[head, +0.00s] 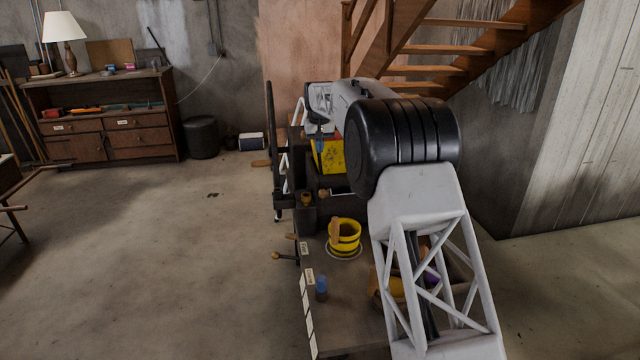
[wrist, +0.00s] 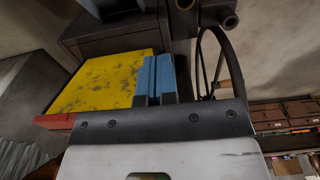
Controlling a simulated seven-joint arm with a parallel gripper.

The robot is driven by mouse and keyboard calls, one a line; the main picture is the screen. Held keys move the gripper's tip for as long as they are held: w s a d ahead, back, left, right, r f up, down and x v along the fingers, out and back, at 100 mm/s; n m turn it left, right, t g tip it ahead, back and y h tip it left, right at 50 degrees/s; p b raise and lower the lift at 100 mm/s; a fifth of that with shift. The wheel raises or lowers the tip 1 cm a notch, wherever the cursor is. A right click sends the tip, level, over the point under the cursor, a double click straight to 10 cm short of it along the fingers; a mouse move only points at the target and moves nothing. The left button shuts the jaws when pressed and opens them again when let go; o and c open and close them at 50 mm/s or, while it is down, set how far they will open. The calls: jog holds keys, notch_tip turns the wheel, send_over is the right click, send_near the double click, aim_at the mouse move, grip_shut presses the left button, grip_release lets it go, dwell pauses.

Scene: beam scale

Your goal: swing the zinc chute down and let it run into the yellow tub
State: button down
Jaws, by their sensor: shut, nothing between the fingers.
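The yellow tub (head: 347,243) has dark bands and stands upright on a pale ring on the bench. A tan piece shows at its left rim. I cannot make out the zinc chute for certain in either view; my arm hides part of the bench. My gripper (head: 318,142) is at the far end of the bench, beyond the tub and well apart from it. In the wrist view, its blue fingers (wrist: 155,78) are shut together and empty, in front of a scuffed yellow panel (wrist: 98,80). The panel also shows in the head view (head: 331,157). Whether the fingers touch it is unclear.
A dark spoked wheel (wrist: 212,62) is close right of the fingers in the wrist view. A dark bench (head: 340,325) carries a small blue-topped item (head: 321,287). A knobbed handle (head: 277,256) sticks out at its left edge. Open floor lies left; wooden stairs (head: 440,50) rise behind.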

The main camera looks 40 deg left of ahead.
jog(key=shift+s+d+f, duration=0.2)
jog(key=shift+f, duration=2.05)
jog(key=shift+s+d+f, duration=0.2)
jog(key=shift+f, duration=2)
jog(key=shift+s+d+f, duration=0.2)
jog(key=shift+f, duration=2.05)
